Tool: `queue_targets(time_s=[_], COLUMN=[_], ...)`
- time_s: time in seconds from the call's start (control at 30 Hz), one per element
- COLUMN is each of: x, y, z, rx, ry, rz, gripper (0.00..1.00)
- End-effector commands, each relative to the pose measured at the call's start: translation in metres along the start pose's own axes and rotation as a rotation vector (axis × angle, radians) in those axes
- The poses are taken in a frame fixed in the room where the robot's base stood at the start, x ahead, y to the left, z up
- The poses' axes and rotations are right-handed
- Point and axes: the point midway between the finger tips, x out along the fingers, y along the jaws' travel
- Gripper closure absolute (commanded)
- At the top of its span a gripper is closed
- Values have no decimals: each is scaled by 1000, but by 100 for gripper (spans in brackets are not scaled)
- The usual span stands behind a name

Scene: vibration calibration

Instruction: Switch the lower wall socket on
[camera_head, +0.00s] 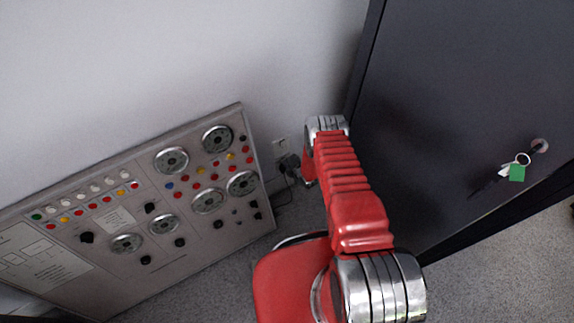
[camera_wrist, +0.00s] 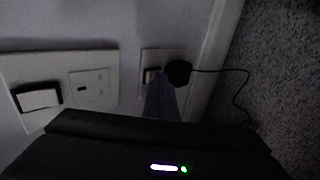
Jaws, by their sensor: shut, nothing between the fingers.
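In the wrist view the lower wall socket (camera_wrist: 146,56) is a small pale plate near the skirting. A black plug (camera_wrist: 178,72) sits at it, with a thin cable running off over the carpet. My gripper (camera_wrist: 162,84) is shut and empty, a narrow grey-blue shape whose tip overlaps the lower socket beside the plug. I cannot tell whether it touches. The tip hides part of the plate, and the switch position is unclear. In the head view the plug (camera_head: 288,163) shows low on the wall, left of my red arm; my gripper is hidden there.
A larger double plate (camera_wrist: 90,88) with a white rocker is beside the lower socket in the wrist view. In the head view a panel of dials and buttons (camera_head: 190,235) leans at left. A dark cabinet (camera_head: 450,110) with hanging keys (camera_head: 517,171) stands close at right.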

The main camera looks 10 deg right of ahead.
Motion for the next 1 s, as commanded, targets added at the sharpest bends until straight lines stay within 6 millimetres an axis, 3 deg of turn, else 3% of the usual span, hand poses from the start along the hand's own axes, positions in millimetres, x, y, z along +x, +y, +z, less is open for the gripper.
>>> queue_targets(time_s=[0.4,0.77,1.0], x=[-8,-10,-22], y=[11,10,1], z=[1,1,2], rx=[0,0,0], ry=[-1,-1,0], rz=[3,2,1], gripper=[100,100,100])
